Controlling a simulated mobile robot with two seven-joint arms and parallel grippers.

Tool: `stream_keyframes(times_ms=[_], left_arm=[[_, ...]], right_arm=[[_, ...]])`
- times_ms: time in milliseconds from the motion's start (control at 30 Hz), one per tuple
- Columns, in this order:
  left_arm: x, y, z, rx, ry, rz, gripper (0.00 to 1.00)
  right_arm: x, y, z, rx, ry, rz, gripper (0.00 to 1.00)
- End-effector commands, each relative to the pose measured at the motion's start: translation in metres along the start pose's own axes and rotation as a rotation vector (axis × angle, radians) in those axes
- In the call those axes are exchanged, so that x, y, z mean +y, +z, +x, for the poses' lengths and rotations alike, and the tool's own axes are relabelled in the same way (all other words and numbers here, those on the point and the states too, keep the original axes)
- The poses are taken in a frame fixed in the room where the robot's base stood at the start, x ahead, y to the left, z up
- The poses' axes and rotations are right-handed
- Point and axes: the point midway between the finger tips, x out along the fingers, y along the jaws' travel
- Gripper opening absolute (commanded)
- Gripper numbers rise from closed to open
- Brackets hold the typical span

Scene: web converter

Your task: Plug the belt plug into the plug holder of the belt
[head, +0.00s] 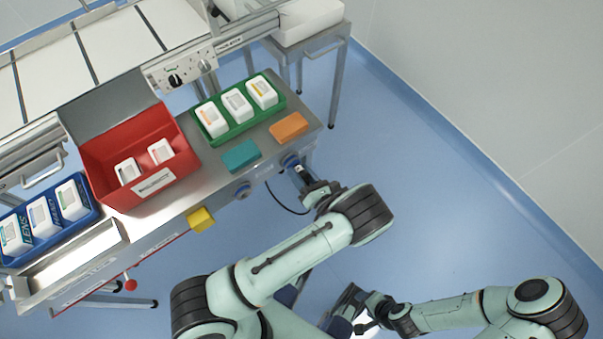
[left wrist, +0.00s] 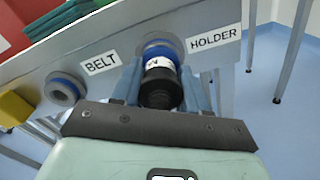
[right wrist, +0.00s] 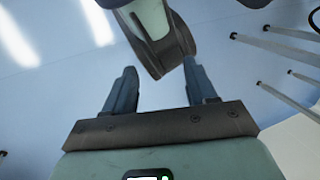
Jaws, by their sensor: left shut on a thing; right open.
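The black belt plug (left wrist: 160,88) with a white band is between the fingers of my left gripper (left wrist: 165,85), which is shut on it. In the head view my left gripper (head: 303,174) is at the table's front panel. The plug's front end points at a blue-ringed round socket (left wrist: 162,48), the plug holder, between the labels BELT (left wrist: 101,63) and HOLDER (left wrist: 214,38). I cannot tell whether the plug is inside the socket or just in front of it. My right gripper (right wrist: 162,88) is open and empty, away from the panel.
A second blue-ringed socket (left wrist: 64,89) sits left of the BELT label. A yellow block (head: 201,220) sticks out of the front edge. A black cable (head: 280,203) hangs below the panel. A red bin (head: 186,160) and green tray (head: 275,122) stand above. Floor at right is clear.

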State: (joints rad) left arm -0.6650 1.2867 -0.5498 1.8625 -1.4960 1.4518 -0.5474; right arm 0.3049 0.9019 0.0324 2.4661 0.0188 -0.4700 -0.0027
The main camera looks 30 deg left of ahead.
Motion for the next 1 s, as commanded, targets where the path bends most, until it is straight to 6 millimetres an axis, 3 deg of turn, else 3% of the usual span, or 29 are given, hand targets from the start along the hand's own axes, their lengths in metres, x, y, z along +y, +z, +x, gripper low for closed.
stream_keyframes(times_ms=[33,67,133,167,467,600,1000], left_arm=[[0.0,0.0,0.0,0.0,0.001,0.0,0.0],[0.0,0.0,0.0,0.0,0.001,0.0,0.47],[0.0,0.0,0.0,0.0,0.001,0.0,0.7],[0.0,0.0,0.0,0.0,0.001,0.0,0.73],[0.0,0.0,0.0,0.001,0.0,0.0,0.73],[0.0,0.0,0.0,0.001,0.0,0.0,0.73],[-0.001,0.0,-0.091,-0.001,-0.004,0.0,0.73]], right_arm=[[0.0,0.0,0.0,0.0,0.0,0.0,0.56],[0.0,0.0,0.0,0.0,0.0,0.0,0.56],[0.0,0.0,0.0,0.0,0.0,0.0,0.56],[0.0,0.0,0.0,0.0,0.0,0.0,0.56],[0.0,0.001,0.0,-0.003,0.0,0.0,0.56],[0.0,0.013,0.0,-0.039,0.0,-0.002,0.56],[-0.002,0.018,-0.003,-0.053,-0.001,-0.003,0.56]])
